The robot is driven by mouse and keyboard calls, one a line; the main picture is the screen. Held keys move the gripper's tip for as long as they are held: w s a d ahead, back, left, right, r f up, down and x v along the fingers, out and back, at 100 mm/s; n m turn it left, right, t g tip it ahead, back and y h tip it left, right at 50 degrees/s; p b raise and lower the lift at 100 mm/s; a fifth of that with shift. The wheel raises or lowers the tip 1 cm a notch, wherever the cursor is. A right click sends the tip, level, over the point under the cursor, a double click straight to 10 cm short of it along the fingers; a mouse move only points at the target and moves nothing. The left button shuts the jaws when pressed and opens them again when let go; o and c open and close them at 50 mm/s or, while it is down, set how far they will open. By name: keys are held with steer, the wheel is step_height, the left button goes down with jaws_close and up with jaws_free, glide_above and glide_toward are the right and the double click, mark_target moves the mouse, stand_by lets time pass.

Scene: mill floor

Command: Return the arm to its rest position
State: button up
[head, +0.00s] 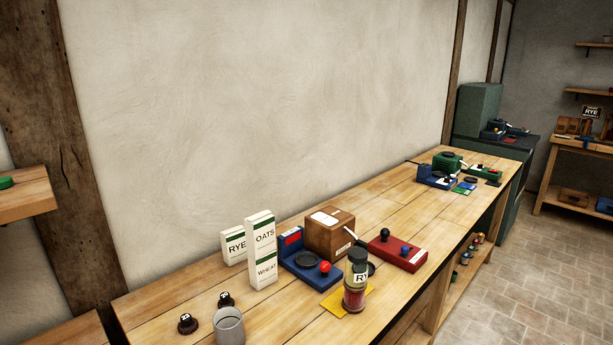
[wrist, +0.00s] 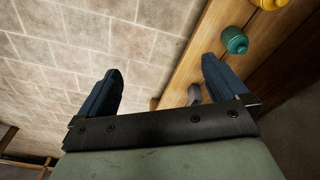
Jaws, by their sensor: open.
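My gripper (wrist: 160,88) shows in the wrist view, with its two dark blue fingers spread wide apart and nothing between them. Behind the fingers are pale floor tiles and a wooden shelf board (wrist: 205,62). My arm and gripper do not show in the head view, so where the arm stands over the room is hidden there.
A long wooden workbench (head: 180,290) runs along the wall, bearing white cartons (head: 261,250), a wooden box (head: 330,234), a red panel (head: 397,253), a jar (head: 356,285) and a grey cup (head: 229,326). A teal knobbed item (wrist: 235,41) is near the right finger. Tiled floor (head: 510,290) is clear.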

steer(key=s+a+f+n+g, duration=0.1)
steer(key=s+a, duration=0.3)
steer(key=s, duration=0.7)
steer(key=s+a+f+n+g, duration=0.1)
steer(key=s+a+g, duration=0.3)
steer(key=s, duration=0.8)
steer(key=s+a+f+n+g, duration=0.1)
steer(key=s+a+g, duration=0.2)
steer(key=s, duration=0.8)
steer(key=shift+s+a+f+y, duration=0.2)
steer(key=shift+a+f+y, duration=0.15)
steer(key=shift+a, duration=0.65)
